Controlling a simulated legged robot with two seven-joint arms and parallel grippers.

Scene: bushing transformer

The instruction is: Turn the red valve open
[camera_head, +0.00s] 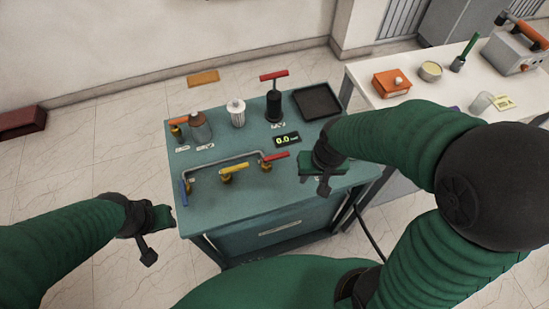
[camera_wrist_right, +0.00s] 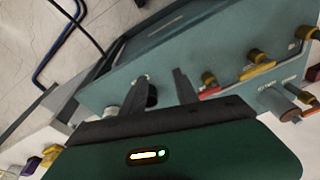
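The red valve (camera_head: 275,156) has a brass body and a red lever handle, at the right end of a grey pipe on the teal cabinet. In the right wrist view its red handle (camera_wrist_right: 209,93) lies just right of my fingers. My right gripper (camera_head: 324,186) is over the cabinet's front right part, to the right of the red valve and apart from it. In the wrist view its two fingers (camera_wrist_right: 158,88) are spread with no valve between them. My left gripper (camera_head: 149,252) hangs left of the cabinet, away from the valves; its finger opening is unclear.
A yellow-handled valve (camera_head: 235,169) and a blue-handled valve (camera_head: 185,193) are left of the red one. Behind stand a display (camera_head: 287,140), a black bushing with a red top (camera_head: 273,103), a white bushing (camera_head: 236,112) and a black tray (camera_head: 317,101). A white table (camera_head: 455,100) is at right.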

